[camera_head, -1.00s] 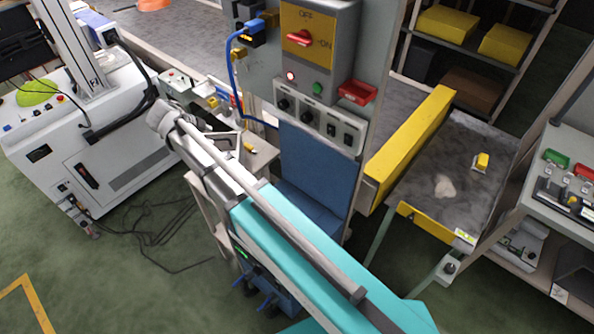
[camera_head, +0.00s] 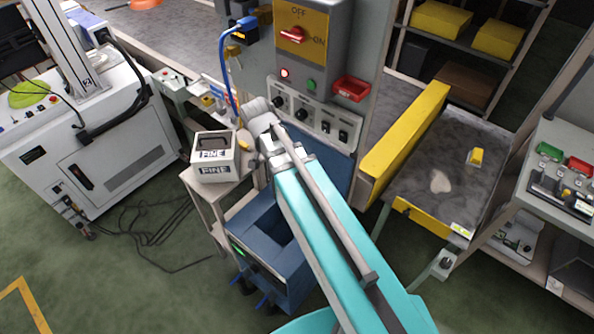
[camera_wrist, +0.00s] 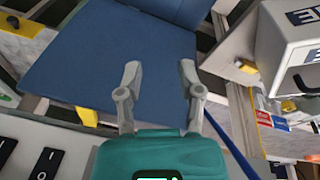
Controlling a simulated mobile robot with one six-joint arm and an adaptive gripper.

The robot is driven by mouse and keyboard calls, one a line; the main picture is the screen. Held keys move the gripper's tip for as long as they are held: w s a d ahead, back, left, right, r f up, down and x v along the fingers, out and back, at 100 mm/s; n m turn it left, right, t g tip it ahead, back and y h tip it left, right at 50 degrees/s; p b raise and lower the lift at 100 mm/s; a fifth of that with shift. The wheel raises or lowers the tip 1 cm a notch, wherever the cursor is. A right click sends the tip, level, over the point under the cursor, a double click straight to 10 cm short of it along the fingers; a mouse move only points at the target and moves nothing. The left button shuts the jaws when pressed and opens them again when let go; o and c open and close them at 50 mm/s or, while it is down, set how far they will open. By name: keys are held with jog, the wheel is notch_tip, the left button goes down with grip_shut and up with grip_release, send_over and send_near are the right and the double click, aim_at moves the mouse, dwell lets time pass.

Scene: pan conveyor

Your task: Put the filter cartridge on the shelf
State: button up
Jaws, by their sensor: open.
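My gripper (camera_wrist: 160,80) is open in the wrist view, with nothing between its two grey fingers. A flat blue surface (camera_wrist: 115,50) lies beyond them. In the head view my teal arm reaches toward the control panel, and the fingers cannot be made out. I cannot identify the filter cartridge for certain. A shelf rack (camera_head: 470,52) at the upper right holds yellow boxes and a brown one.
A white box marked FINE (camera_head: 214,168) stands on a small stand left of my arm. The control panel (camera_head: 310,50) with a red switch and blue cable is close behind my wrist. A yellow beam (camera_head: 405,140) edges the grey table (camera_head: 450,195). Green floor is open at lower left.

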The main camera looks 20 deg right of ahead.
jog(key=s+d+n+y, duration=0.2)
jog(key=s+d+n, duration=0.3)
jog(key=s+n, duration=0.1)
jog(key=shift+s+f+g, duration=0.15)
jog(key=shift+s+g, duration=0.25)
jog(key=shift+s, duration=0.25)
jog(key=shift+c, duration=0.2)
jog(key=shift+c, duration=0.9)
jog(key=shift+s, duration=0.1)
